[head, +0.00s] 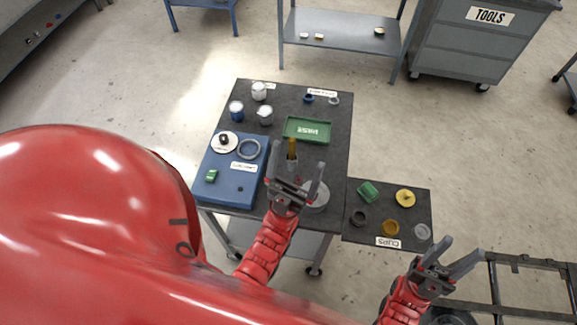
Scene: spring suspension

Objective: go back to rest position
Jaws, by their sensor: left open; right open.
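My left gripper (298,160) is over the front of the dark table, with its fingers spread. A brass-coloured upright piece (291,149) shows just beyond it; I cannot tell whether they touch. A grey round base (318,203) on the table is partly hidden by this gripper. My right gripper (465,246) is open and empty in front of the low cups mat (418,188), to the right. Its fingers point up and right, over the floor.
The table (340,105) holds a blue block (219,183), a green tray (306,130) and several small jars at the back left. The mat holds a green piece (368,191), a yellow disc (405,198) and rings. A dark frame (520,262) stands right of my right gripper.

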